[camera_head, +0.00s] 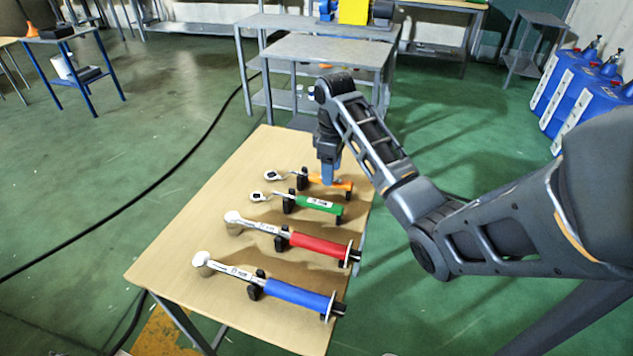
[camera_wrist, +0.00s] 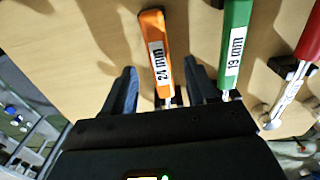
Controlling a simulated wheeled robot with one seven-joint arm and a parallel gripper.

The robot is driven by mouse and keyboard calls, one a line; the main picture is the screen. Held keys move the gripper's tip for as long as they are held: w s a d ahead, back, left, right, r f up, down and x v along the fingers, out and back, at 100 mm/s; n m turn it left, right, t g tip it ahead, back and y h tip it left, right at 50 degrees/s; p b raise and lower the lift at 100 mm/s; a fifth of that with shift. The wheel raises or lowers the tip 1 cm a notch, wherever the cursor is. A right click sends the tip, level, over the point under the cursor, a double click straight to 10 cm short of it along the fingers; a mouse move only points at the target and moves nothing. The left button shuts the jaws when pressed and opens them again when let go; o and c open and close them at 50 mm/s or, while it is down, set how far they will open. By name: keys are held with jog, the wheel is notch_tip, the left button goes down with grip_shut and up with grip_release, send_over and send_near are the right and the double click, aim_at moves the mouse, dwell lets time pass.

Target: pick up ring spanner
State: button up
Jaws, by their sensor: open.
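Several long-handled tools lie in a row on a wooden table (camera_head: 165,250). The orange-handled tool (camera_head: 336,184) is farthest back, with a ring-shaped head at its left end; its label in the wrist view (camera_wrist: 152,32) reads 24 mm. The green-handled tool (camera_head: 318,204) also has a ring head; its label in the wrist view (camera_wrist: 236,25) looks like 19 mm. My gripper (camera_head: 330,178) is pointed down at the orange handle. In the wrist view its open fingers (camera_wrist: 160,75) stand either side of the handle's line; I cannot tell whether they touch it.
The red-handled tool (camera_head: 317,246) and the blue-handled tool (camera_head: 297,295) lie nearer, on black holders. A grey table (camera_head: 325,50) stands behind. Blue containers (camera_head: 583,95) stand at right. The table's left part is clear.

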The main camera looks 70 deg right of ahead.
jog(key=shift+s+f, duration=0.2)
jog(key=shift+f, duration=2)
grip_shut()
